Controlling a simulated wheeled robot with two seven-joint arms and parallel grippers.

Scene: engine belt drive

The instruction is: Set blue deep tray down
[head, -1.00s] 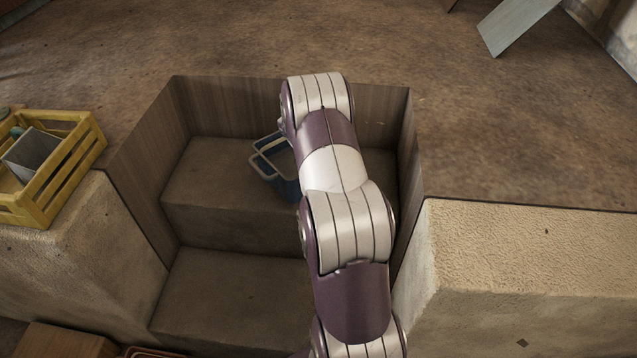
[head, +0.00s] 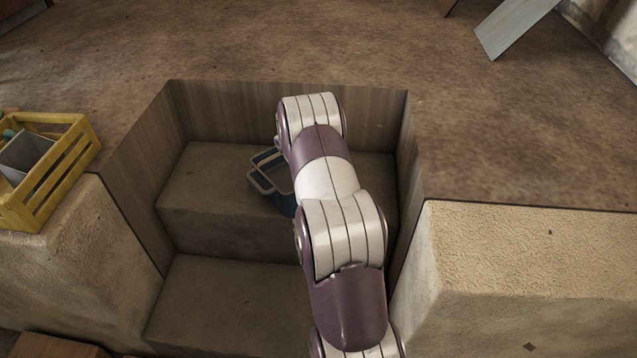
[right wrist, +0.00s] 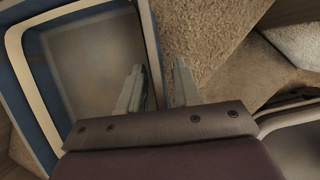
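The blue deep tray (head: 257,182) has a pale rim and shows left of my right arm in the head view, over the upper step of a recess. The arm hides its right part. I cannot tell whether its base touches the step. In the right wrist view the tray (right wrist: 20,55) fills the upper left, and its inside looks empty. My right gripper (right wrist: 158,75) has one finger inside and one outside the tray's near wall, close together and apparently shut on it. The right gripper is hidden in the head view. My left gripper is in neither view.
The stepped recess has a bare upper step (head: 205,185) and lower step (head: 220,300), with wooden walls (head: 235,110) around it. A yellow crate (head: 50,185) stands on the left block. The right block (head: 530,245) is bare on top.

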